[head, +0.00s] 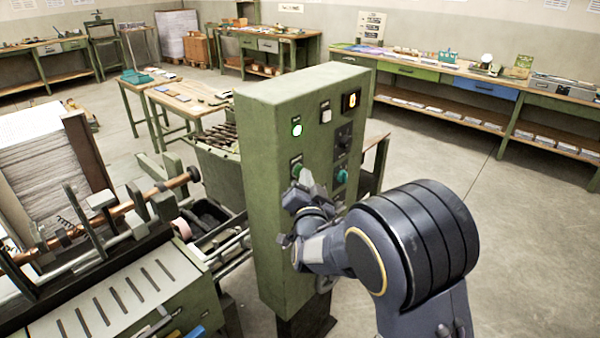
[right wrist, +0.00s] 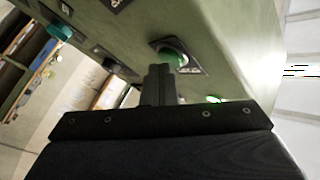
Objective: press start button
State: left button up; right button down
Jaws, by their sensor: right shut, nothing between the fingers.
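A tall green control cabinet (head: 268,200) carries the buttons on its right-hand face. A round green button (right wrist: 172,55) on a dark square plate shows in the right wrist view, and its plate shows partly in the head view (head: 296,161). My right gripper (head: 304,183) is shut and empty, its fingers pointing at the cabinet face just at this button. In the right wrist view the closed fingertips (right wrist: 159,72) overlap the lower edge of the button; I cannot tell whether they touch it. My left gripper is not in view.
A machine with rollers (head: 110,225) stands left of the cabinet. Open floor (head: 500,230) lies to the right.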

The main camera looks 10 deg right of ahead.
jog(key=shift+s+d, duration=0.35)
jog(key=shift+s, duration=0.15)
jog(key=shift+s+b, duration=0.1)
jog(key=shift+b, duration=0.2)
jog(key=s+d, duration=0.1)
jog(key=s, duration=0.1)
jog(key=s+d+b, duration=0.1)
jog(key=d, duration=0.1)
jog(key=shift+s, duration=0.4)
